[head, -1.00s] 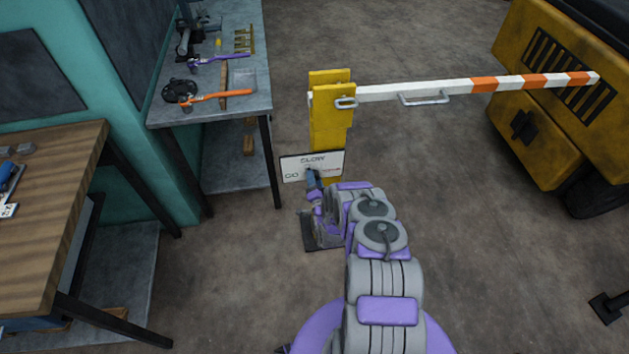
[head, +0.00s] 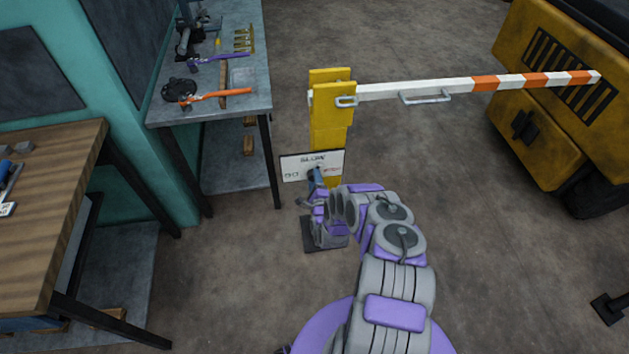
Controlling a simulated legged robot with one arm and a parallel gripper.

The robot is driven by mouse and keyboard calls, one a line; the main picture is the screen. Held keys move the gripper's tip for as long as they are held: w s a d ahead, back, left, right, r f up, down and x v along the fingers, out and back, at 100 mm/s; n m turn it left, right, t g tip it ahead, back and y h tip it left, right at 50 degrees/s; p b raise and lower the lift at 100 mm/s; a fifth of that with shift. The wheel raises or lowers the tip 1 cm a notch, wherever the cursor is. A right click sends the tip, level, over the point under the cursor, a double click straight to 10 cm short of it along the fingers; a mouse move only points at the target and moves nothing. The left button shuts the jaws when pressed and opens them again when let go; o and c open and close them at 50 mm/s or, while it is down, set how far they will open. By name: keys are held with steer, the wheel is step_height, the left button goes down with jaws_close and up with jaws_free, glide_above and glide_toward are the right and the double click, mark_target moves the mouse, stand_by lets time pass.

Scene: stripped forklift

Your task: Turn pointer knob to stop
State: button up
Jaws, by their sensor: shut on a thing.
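A white sign panel (head: 298,166) is fixed low on the front of a yellow barrier post (head: 330,125). It has lettering at the top, at the left and, in red, at the right; the small text is blurred. The pointer knob sits at the panel's middle and is mostly hidden behind my gripper, so its pointing direction cannot be told. My gripper (head: 317,178) is at the panel's lower middle, shut on the knob. My purple and grey arm reaches up to it from below.
A white and orange barrier arm (head: 450,90) extends right from the post, level. A grey workbench (head: 210,108) with tools stands at left, a wooden table (head: 45,215) nearer. A yellow forklift body (head: 560,110) is at right. Floor between is clear.

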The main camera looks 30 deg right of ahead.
steer(key=m, duration=0.6)
steer(key=shift+s+f+m+b, duration=0.15)
steer(key=shift+f+m+b, duration=0.15)
steer(key=shift+b, duration=0.1)
steer(key=m, duration=0.5)
steer(key=shift+m+g, duration=0.3)
steer(key=shift+a+b, duration=0.1)
steer(key=shift+b, duration=0.2)
steer(key=o, duration=1)
steer(key=shift+w+r, duration=0.1)
steer(key=shift+w, duration=0.1)
steer(key=shift+o, duration=0.2)
